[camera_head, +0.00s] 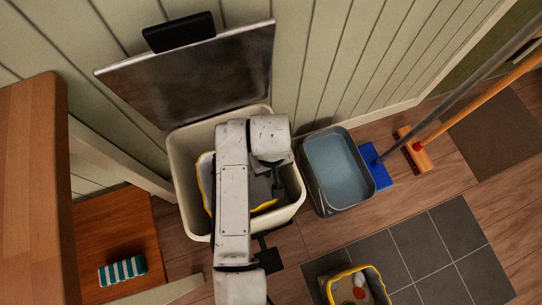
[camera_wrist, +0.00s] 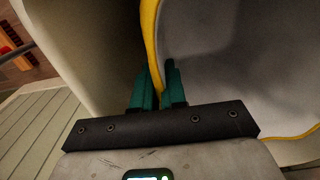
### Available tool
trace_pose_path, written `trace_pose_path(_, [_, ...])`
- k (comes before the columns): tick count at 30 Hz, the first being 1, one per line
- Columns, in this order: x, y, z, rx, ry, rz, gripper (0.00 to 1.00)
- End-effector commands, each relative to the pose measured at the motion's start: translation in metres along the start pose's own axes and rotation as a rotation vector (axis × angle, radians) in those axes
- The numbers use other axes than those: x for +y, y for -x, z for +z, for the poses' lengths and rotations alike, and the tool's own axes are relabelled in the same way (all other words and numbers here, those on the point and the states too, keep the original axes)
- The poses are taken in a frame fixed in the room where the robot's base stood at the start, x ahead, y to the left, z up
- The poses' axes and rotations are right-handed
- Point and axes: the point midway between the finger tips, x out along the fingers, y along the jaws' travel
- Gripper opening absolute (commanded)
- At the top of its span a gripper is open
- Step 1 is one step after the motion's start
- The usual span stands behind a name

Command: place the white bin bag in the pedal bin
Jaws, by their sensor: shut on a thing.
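The cream pedal bin (camera_head: 185,200) stands against the panelled wall with its metal lid (camera_head: 200,75) raised. The white bin bag with a yellow rim (camera_head: 206,182) is inside the bin's opening, partly hidden by my arm. In the wrist view the bag (camera_wrist: 235,60) shows its pale inside and yellow edge, beside the bin's cream wall (camera_wrist: 85,50). My gripper (camera_wrist: 158,75) has its green fingers shut on the bag's yellow edge. In the head view my arm covers much of the opening, and I cannot make out the fingertips there.
A grey-blue bucket (camera_head: 340,170) stands right of the bin, close to a blue mop head (camera_head: 376,168) and an orange broom (camera_head: 414,150). A yellow-rimmed container with rubbish (camera_head: 334,293) is at the bottom.

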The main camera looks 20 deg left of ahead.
Motion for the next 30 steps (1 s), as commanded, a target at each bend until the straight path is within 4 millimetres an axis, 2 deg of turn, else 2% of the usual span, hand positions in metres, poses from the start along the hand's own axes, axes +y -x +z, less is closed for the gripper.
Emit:
trace_pose_path(1, [-0.0005, -0.0104, 0.0004, -0.002, 0.001, -0.001, 0.0])
trace_pose_path(3, [-0.0003, -0.0142, -0.0001, 0.0, 0.0, 0.0, 0.0])
trace_pose_path(14, [-0.0001, -0.0162, 0.0, 0.0, 0.001, 0.0, 0.0])
trace_pose_path(15, [-0.0003, -0.0162, -0.0001, 0.0, 0.001, 0.0, 0.14])
trace_pose_path(22, [-0.0002, -0.016, -0.0001, 0.0, 0.0, 0.0, 0.36])
trace_pose_path(30, [-0.0004, -0.0147, -0.0003, 0.001, 0.0, -0.001, 0.37])
